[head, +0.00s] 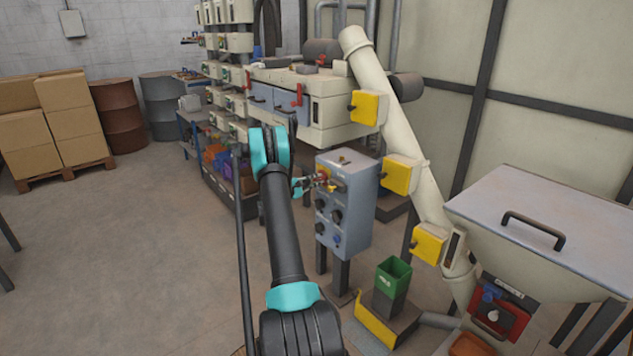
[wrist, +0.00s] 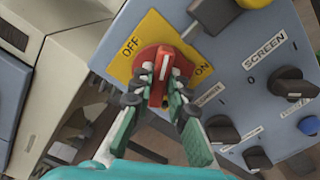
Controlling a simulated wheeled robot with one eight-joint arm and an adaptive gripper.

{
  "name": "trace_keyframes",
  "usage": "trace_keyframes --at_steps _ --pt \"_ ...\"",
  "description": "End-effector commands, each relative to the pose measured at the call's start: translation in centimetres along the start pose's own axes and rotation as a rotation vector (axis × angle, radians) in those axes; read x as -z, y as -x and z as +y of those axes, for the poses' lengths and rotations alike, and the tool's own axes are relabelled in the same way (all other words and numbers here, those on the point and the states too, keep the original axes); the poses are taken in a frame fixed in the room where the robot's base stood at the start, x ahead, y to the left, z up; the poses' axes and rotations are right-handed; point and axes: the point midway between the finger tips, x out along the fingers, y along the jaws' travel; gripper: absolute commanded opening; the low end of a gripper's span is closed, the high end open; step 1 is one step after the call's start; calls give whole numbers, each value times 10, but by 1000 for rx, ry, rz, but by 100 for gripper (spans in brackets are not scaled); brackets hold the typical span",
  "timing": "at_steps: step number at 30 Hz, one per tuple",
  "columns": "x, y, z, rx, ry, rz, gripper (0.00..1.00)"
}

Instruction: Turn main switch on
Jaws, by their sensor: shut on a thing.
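The main switch (wrist: 164,64) is a red rotary handle on a yellow plate (wrist: 153,32) marked OFF at upper left and ON at right in the wrist view. Its handle stands nearly upright in that view, pointing between the two labels. My gripper (wrist: 160,85) is shut on the red handle, one finger on each side; the fingers hide part of its lower end. In the head view my gripper (head: 313,182) reaches the upper front of the blue-grey control box (head: 352,215), where the switch is small and partly covered.
Dark knobs, one labelled SCREEN (wrist: 292,83), and a blue button (wrist: 309,125) sit near the switch. A dark lever with a yellow part (wrist: 215,14) is just above it. A slanted pipe (head: 385,110) and hopper (head: 545,225) stand right; open floor (head: 130,250) lies left.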

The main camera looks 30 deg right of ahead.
Motion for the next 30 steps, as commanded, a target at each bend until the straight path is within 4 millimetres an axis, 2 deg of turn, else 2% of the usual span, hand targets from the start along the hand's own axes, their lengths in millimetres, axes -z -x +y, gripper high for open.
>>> trace_keyframes --at_steps 16,30 --pt "0 1 -1 2 -399 0 0" --pt "0 1 -2 2 -523 0 0"
